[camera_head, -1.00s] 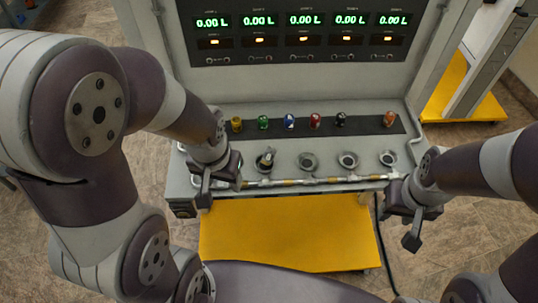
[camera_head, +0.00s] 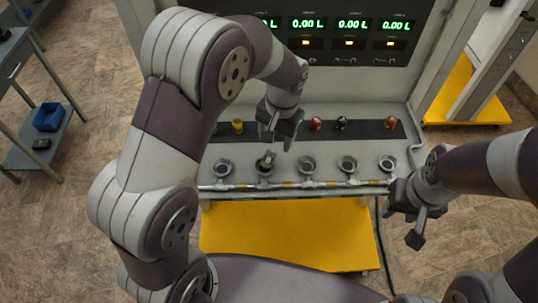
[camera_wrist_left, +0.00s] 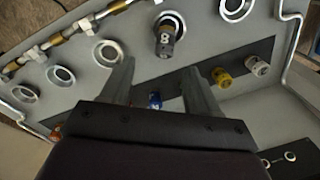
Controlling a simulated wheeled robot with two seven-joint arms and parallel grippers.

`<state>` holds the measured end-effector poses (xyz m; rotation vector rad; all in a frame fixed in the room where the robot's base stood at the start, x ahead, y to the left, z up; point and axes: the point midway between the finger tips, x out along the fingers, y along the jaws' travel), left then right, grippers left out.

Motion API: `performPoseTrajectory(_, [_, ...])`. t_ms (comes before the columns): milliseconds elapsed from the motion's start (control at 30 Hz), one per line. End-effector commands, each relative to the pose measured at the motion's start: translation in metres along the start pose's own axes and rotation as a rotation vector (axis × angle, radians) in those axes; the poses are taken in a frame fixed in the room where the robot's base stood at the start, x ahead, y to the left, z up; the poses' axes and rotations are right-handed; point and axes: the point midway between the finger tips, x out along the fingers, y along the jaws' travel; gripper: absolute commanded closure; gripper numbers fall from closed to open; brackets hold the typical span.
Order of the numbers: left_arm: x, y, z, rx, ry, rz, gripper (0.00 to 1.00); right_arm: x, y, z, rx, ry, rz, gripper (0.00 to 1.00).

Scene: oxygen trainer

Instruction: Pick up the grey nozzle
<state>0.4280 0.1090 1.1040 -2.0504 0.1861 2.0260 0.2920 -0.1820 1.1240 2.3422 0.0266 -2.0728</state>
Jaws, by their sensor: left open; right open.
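A grey nozzle with a dark end (camera_head: 266,161) stands in the second port from the left on the panel's front row. It also shows in the left wrist view (camera_wrist_left: 165,40), just beyond the fingertips. My left gripper (camera_head: 279,138) is open and empty above the dark strip behind that port, apart from the nozzle. Its two fingers flank a blue nozzle (camera_wrist_left: 155,100) in the left wrist view. A pale whitish nozzle (camera_wrist_left: 257,66) sits at the strip's end beside the yellow nozzle (camera_wrist_left: 221,77). My right gripper (camera_head: 410,225) is open and empty beside the panel's right edge.
Red (camera_head: 316,124), black (camera_head: 341,124) and orange (camera_head: 390,123) nozzles stand on the dark strip (camera_head: 366,129). The other ports, such as the rightmost (camera_head: 388,163), look empty. A pipe (camera_head: 330,184) runs along the front edge.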

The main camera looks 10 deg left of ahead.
Motion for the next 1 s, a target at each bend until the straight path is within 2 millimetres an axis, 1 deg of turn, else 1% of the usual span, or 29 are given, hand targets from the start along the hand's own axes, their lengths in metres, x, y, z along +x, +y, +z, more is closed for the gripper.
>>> performPoseTrajectory(33, [0.008, 0.000, 0.001, 0.000, -0.004, 0.001, 0.39, -0.005, 0.000, -0.001, 0.000, 0.000, 0.000, 0.57])
performPoseTrajectory(100, [0.020, -0.001, 0.001, -0.001, -0.002, 0.001, 0.39, -0.007, 0.000, -0.001, 0.000, 0.000, 0.000, 0.57])
performPoseTrajectory(200, [0.030, -0.001, 0.001, -0.002, 0.000, 0.001, 0.39, -0.009, 0.000, -0.001, 0.000, 0.000, 0.000, 0.57])
performPoseTrajectory(267, [0.037, -0.004, 0.002, -0.002, -0.002, 0.000, 0.39, -0.015, 0.000, -0.002, 0.000, 0.000, 0.000, 0.57])
performPoseTrajectory(367, [0.055, -0.008, 0.004, -0.003, -0.004, 0.001, 0.39, -0.027, 0.000, -0.003, 0.000, 0.000, 0.000, 0.57])
performPoseTrajectory(400, [0.064, -0.009, 0.004, -0.002, -0.002, 0.001, 0.39, -0.028, 0.000, -0.003, 0.000, 0.000, 0.000, 0.57])
performPoseTrajectory(500, [0.079, -0.008, 0.003, -0.001, 0.000, 0.001, 0.39, -0.029, 0.000, -0.004, 0.000, 0.000, 0.000, 0.57])
performPoseTrajectory(600, [0.083, -0.008, 0.003, -0.002, 0.004, 0.001, 0.39, -0.028, 0.000, -0.003, 0.000, 0.000, 0.000, 0.57])
performPoseTrajectory(733, [0.083, -0.008, 0.003, -0.002, 0.004, 0.001, 0.39, -0.028, 0.000, -0.003, 0.000, 0.000, 0.000, 0.57])
performPoseTrajectory(767, [0.083, -0.008, 0.003, -0.002, 0.004, 0.001, 0.46, -0.028, 0.000, -0.003, 0.000, 0.000, 0.000, 0.57])
performPoseTrajectory(800, [0.083, -0.008, 0.003, -0.002, 0.004, 0.001, 0.59, -0.028, 0.000, -0.003, 0.000, 0.000, 0.000, 0.57])
performPoseTrajectory(867, [0.083, -0.008, 0.003, -0.001, 0.004, 0.001, 0.78, -0.028, 0.000, -0.003, 0.000, 0.000, 0.000, 0.57])
performPoseTrajectory(900, [0.083, -0.008, 0.003, -0.001, 0.004, 0.001, 0.91, -0.028, 0.000, -0.003, 0.000, 0.000, 0.000, 0.57])
performPoseTrajectory(933, [0.083, -0.008, 0.003, -0.001, 0.004, 0.001, 1.00, -0.028, 0.000, -0.003, 0.000, 0.000, 0.000, 0.57])
performPoseTrajectory(1000, [0.083, -0.008, 0.003, -0.002, 0.004, 0.001, 1.00, -0.028, 0.000, -0.003, 0.000, 0.000, 0.000, 0.57])
